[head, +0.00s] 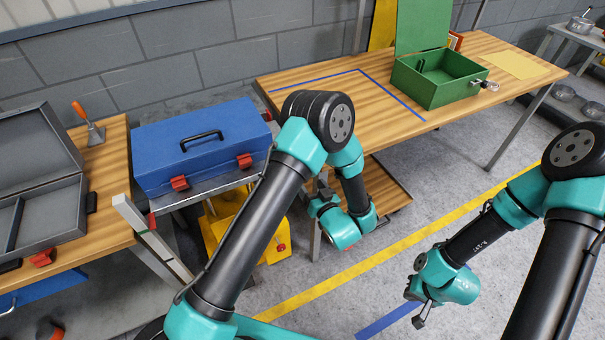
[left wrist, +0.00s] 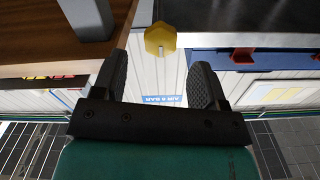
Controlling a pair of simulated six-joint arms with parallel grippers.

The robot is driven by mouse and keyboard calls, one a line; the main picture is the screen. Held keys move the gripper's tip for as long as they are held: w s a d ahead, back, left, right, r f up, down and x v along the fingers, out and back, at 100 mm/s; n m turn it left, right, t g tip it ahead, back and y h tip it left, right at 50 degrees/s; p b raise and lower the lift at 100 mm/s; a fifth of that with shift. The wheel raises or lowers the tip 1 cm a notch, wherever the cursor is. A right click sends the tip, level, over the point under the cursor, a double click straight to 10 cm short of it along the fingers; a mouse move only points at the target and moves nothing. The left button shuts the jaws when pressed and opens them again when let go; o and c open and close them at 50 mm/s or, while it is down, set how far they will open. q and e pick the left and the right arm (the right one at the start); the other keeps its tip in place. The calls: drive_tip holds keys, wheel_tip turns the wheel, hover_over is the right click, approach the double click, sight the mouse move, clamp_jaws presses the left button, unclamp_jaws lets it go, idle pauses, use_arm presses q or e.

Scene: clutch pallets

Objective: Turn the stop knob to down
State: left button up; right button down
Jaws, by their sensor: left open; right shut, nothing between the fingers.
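A yellow, many-sided knob (left wrist: 160,38) with a short pale bar at its lower edge shows in the left wrist view, in front of a pale panel. I cannot pick this knob out in the head view. My left gripper (left wrist: 160,65) is open, its two dark fingers apart, with the knob beyond the tips and between them in the picture; no contact shows. In the head view my left gripper (head: 321,186) is small and partly hidden near the wooden table's front leg. My right gripper (head: 420,319) is shut and empty, low over the floor at the right.
A blue toolbox (head: 205,145) stands left of my left arm, with a yellow unit (head: 262,243) below it. A green open box (head: 437,78) stands on the wooden table (head: 335,92). A grey open case (head: 35,180) lies at the far left. The floor between the arms is clear.

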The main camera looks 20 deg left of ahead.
use_arm(q)
drive_tip(key=x, duration=0.7)
drive_tip(key=shift+c, duration=0.3)
drive_tip(key=c, duration=0.9)
drive_tip(key=shift+o, duration=0.2)
